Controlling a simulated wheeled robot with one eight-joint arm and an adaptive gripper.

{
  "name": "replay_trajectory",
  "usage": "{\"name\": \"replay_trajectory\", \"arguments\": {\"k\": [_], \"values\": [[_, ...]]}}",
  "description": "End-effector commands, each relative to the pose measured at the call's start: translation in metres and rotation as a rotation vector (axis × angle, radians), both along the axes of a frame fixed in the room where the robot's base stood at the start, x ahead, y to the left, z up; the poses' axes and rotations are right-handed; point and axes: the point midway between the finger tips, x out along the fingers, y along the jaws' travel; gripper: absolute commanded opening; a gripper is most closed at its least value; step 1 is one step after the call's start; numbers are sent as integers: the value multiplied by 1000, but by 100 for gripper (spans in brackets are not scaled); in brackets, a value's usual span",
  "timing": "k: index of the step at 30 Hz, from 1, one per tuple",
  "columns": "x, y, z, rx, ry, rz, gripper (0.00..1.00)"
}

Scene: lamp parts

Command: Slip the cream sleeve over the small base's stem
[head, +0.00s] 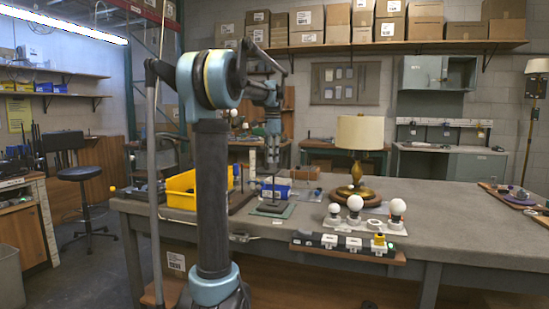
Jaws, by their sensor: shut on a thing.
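My gripper (272,158) is in the middle of the head view, pointing down above the table. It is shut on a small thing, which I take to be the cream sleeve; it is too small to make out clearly. Below the gripper, a small dark base (271,207) stands on a green mat (288,211). Its thin upright stem (273,188) rises toward the gripper. I cannot tell whether the held thing touches the stem or is apart from it.
A yellow bin (183,190) and a blue bin (276,191) stand near the base. A brass lamp with a cream shade (360,134) stands to the right. White bulbs (354,203) and a dark strip (345,243) are at the front.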

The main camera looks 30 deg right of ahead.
Motion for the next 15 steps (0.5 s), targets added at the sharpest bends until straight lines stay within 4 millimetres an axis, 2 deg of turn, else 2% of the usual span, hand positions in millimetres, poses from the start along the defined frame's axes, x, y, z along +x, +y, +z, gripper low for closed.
{"name": "replay_trajectory", "arguments": {"k": [6,15], "values": [[-6,-9,0,0,0,-14,0],[-7,-12,-6,0,0,-18,0]]}}
